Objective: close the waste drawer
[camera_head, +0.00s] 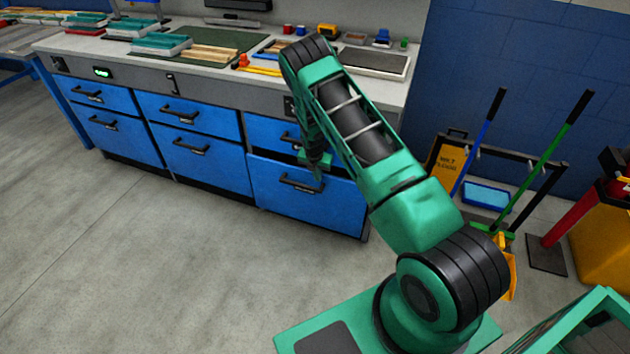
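A blue workbench has two rows of drawers with dark bar handles. The lower right drawer (325,209), which I take to be the waste drawer, stands out a little from the bench front, with a dark gap above its top edge. Its handle (302,184) faces the room. My green gripper (317,172) points down at this drawer's top edge, right of the handle. I cannot tell whether it touches the drawer. Its fingers are too small to tell open from shut. My arm hides part of the upper right drawer (262,131).
The other drawers look shut. The worktop (215,63) holds trays, boards and small parts. On the right stand a broom (549,152), a blue-handled tool (482,138), a yellow sign (445,160) and a blue dustpan (487,196). The floor in front of the bench is clear.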

